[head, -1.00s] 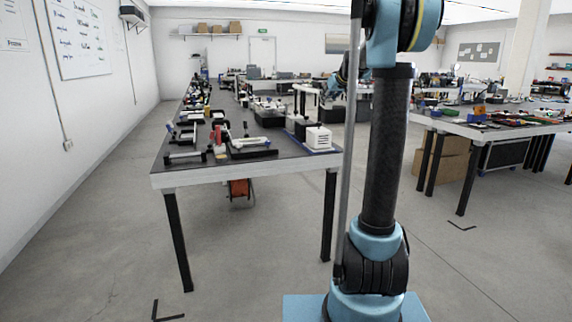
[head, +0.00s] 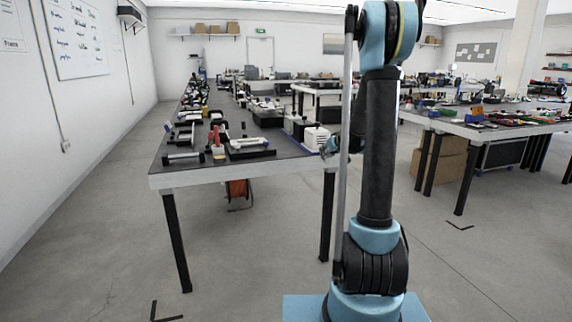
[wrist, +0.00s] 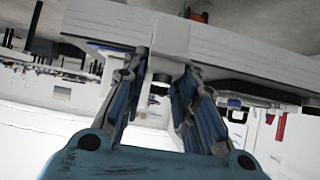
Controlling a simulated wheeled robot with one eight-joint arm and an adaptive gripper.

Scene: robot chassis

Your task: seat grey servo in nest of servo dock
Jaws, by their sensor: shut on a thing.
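My gripper (wrist: 165,62) shows in the wrist view with its two fingers on either side of a pale grey block, which I take to be the grey servo (wrist: 172,38). It is shut on this block, and a small dark round part shows at the block's lower end in the picture. In the head view my arm hides most of the gripper beside the near table's right corner. The servo dock and its nest cannot be told apart with certainty among the small items on the table.
The near table (head: 230,168) carries a white slotted box (head: 316,137) at its right edge, a black tray (head: 250,153) with a white part, and a red-handled tool (head: 216,136). Another table (head: 480,130) stands at the right. The floor in front is clear.

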